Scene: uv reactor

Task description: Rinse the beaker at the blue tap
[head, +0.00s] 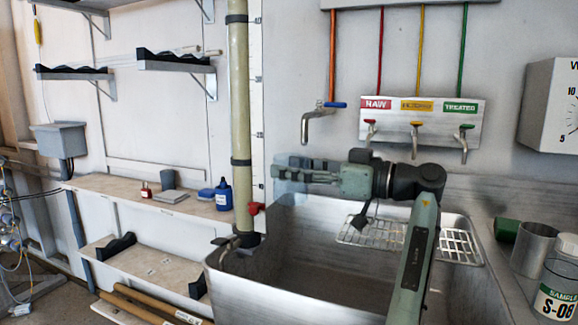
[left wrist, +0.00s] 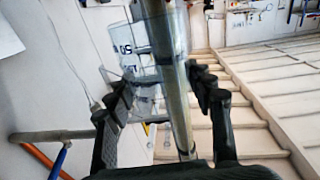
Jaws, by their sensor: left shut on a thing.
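The blue tap (head: 318,120) is a bent metal spout with a blue lever on the back wall above the sink. My left gripper (head: 300,170) is just below its spout, pointing left. In the left wrist view, my left gripper (left wrist: 160,88) is shut on a clear beaker (left wrist: 122,42) with dark markings. The beaker is hard to make out in the head view. The tap's blue lever (left wrist: 58,160) and spout show at lower left of the left wrist view. I see no water running. My right gripper is not in view.
The metal sink (head: 300,235) with a wire rack (head: 455,243) lies below my arm. Three labelled taps on a panel (head: 483,122) are right of the blue tap. A vertical pipe (head: 240,110) stands left. A metal cup (head: 535,248) and sample jar (head: 558,290) stand at right.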

